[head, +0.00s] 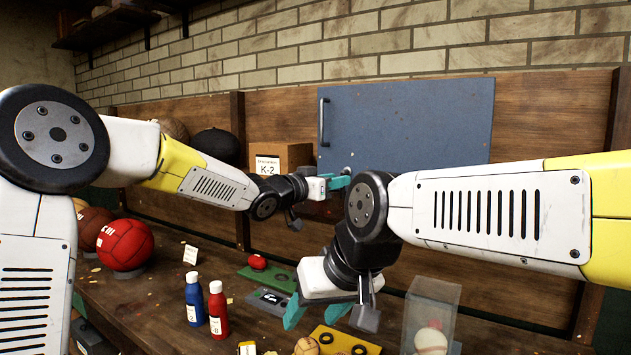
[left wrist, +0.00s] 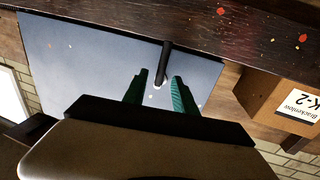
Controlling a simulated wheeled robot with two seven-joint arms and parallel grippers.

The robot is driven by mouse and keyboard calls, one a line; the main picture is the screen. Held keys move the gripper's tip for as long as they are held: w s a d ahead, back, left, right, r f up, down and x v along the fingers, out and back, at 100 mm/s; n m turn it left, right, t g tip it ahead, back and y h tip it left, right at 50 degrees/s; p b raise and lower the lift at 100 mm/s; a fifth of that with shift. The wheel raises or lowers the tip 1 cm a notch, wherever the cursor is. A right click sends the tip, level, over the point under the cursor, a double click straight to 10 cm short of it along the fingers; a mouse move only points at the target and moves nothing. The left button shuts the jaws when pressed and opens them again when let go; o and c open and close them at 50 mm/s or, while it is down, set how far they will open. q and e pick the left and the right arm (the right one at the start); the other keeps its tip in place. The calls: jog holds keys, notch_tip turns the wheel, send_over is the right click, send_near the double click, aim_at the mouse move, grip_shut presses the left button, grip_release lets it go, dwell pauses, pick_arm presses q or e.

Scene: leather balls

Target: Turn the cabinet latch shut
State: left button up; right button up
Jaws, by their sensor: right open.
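The blue-grey cabinet door (head: 405,120) lies flat against the wooden back panel, with a dark upright handle (head: 322,122) at its left edge. My left gripper (head: 338,184) is at the door's lower left. In the left wrist view, the latch (left wrist: 165,62) is a dark bar with a small pale spot at its near end. The teal fingers of my left gripper (left wrist: 160,78) stand apart on either side of the bar, with gaps visible. In the head view the gripper hides most of the latch. My right gripper (head: 314,313) is open and empty over the bench.
A K-2 cardboard box (head: 282,158) stands left of the door, close to my left gripper. On the bench are a red ball (head: 125,245), blue (head: 194,300) and red (head: 217,310) bottles, a green plate (head: 268,277), a yellow plate (head: 345,342) and a clear case (head: 432,305).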

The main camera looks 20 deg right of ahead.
pick_arm(q)
jog(key=shift+w+d, duration=0.25)
jog(key=shift+d, duration=0.2)
jog(key=shift+c, duration=0.4)
grip_shut()
dwell(0.8)
